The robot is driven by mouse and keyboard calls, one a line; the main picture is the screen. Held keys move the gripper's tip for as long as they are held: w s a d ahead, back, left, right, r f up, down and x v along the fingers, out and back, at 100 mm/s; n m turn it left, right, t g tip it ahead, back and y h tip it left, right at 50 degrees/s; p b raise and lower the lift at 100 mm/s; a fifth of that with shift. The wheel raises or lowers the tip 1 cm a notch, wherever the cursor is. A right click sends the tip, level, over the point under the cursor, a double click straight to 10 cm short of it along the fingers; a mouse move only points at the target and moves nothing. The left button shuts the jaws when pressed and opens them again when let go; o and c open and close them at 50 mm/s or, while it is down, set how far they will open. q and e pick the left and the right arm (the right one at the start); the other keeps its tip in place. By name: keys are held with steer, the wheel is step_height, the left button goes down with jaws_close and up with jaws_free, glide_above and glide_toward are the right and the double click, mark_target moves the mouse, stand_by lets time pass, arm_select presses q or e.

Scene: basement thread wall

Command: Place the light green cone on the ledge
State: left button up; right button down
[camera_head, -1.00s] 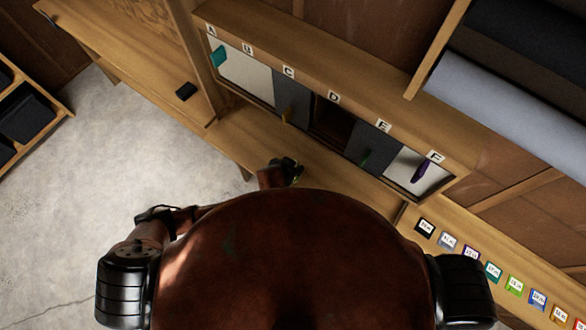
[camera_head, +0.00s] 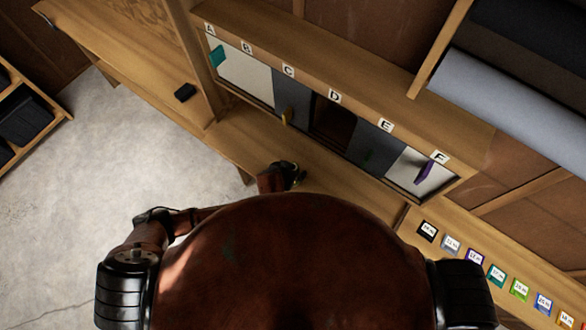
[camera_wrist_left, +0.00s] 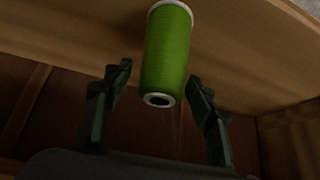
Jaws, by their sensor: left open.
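The light green cone (camera_wrist_left: 167,52) shows in the left wrist view as a spool of bright green thread with pale ends. Its far end meets a wooden surface (camera_wrist_left: 235,45). My left gripper (camera_wrist_left: 157,80) is open, with one finger on each side of the cone and a visible gap to both. In the head view my left gripper (camera_head: 290,172) is over the wooden ledge (camera_head: 335,182) in front of the lettered compartments. The cone is mostly hidden there by the gripper. My right gripper is out of view.
Compartments A to F line the wall; a teal item (camera_head: 217,56), a yellow item (camera_head: 287,116) and a purple item (camera_head: 424,172) are at some of them. A small black block (camera_head: 185,92) lies on the left counter. Several labelled colour tiles (camera_head: 497,274) lie at lower right.

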arm_select(q)
steer(key=v, duration=1.2)
steer(key=shift+b, duration=0.35)
